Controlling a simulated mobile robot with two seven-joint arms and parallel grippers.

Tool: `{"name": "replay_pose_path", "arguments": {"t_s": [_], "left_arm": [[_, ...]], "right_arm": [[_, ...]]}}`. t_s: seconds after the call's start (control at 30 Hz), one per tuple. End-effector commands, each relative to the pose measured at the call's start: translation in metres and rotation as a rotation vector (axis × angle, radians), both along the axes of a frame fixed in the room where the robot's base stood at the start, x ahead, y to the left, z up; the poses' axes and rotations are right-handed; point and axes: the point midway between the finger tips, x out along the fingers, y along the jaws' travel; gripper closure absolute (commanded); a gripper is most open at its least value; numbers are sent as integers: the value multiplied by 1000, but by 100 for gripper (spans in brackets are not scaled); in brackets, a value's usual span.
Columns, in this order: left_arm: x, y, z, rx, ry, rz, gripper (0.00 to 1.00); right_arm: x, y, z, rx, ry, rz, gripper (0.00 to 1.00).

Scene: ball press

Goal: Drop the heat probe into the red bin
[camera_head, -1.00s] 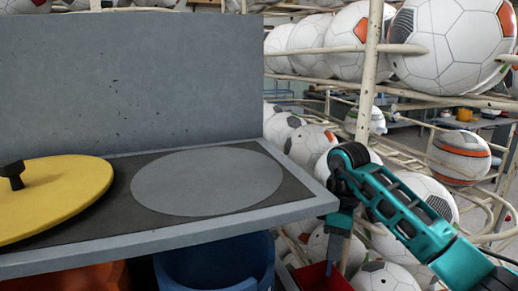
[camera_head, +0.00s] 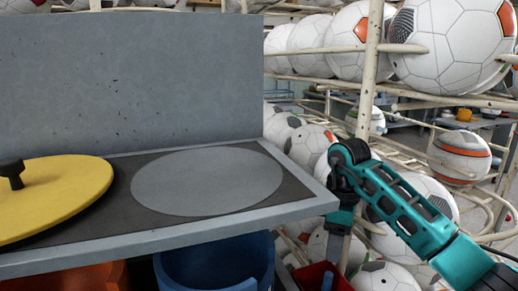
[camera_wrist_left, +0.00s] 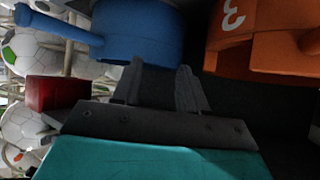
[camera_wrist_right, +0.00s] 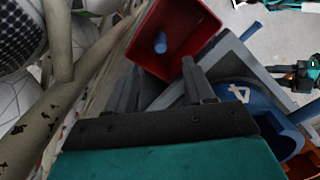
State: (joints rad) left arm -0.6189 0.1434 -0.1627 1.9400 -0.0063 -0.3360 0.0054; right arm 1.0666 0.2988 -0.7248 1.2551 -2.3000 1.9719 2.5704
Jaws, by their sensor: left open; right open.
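The red bin (camera_wrist_right: 178,18) is near the top middle of the right wrist view. It also shows at the bottom of the head view (camera_head: 312,272), partly behind my right gripper. A small blue cylindrical piece (camera_wrist_right: 160,42) lies inside the bin; it may be the heat probe, but only part of it shows. My right gripper (camera_wrist_right: 160,85) is open and empty, pointing toward the bin. My left gripper (camera_wrist_left: 160,85) is open and empty, below the table and facing the blue and orange containers; it is out of the head view.
The grey table (camera_head: 170,241) holds a yellow disc (camera_head: 55,195) with a black knob. Below are a blue container (camera_head: 218,265) and an orange container (camera_wrist_left: 262,40) marked 3. A rack of soccer balls (camera_head: 445,45) stands close on the right.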

Motion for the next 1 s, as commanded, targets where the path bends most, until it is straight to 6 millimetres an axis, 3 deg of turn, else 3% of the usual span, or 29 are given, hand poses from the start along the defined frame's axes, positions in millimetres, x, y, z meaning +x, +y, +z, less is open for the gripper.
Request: {"name": "replay_pose_path", "arguments": {"t_s": [0.3, 0.53, 0.7, 1.0], "left_arm": [[-3, 0, 10, 0, 8, 1, 57], [-4, 0, 7, 0, 8, 0, 57], [-4, 0, 8, 0, 8, 0, 57], [-4, 0, 8, 0, 8, 0, 57]], "right_arm": [[1, -2, 72, -3, -7, -2, 47], [1, -1, 104, -2, -4, -1, 47], [0, 0, 118, -1, -2, 0, 47], [0, 0, 120, 0, 0, 0, 47]]}}
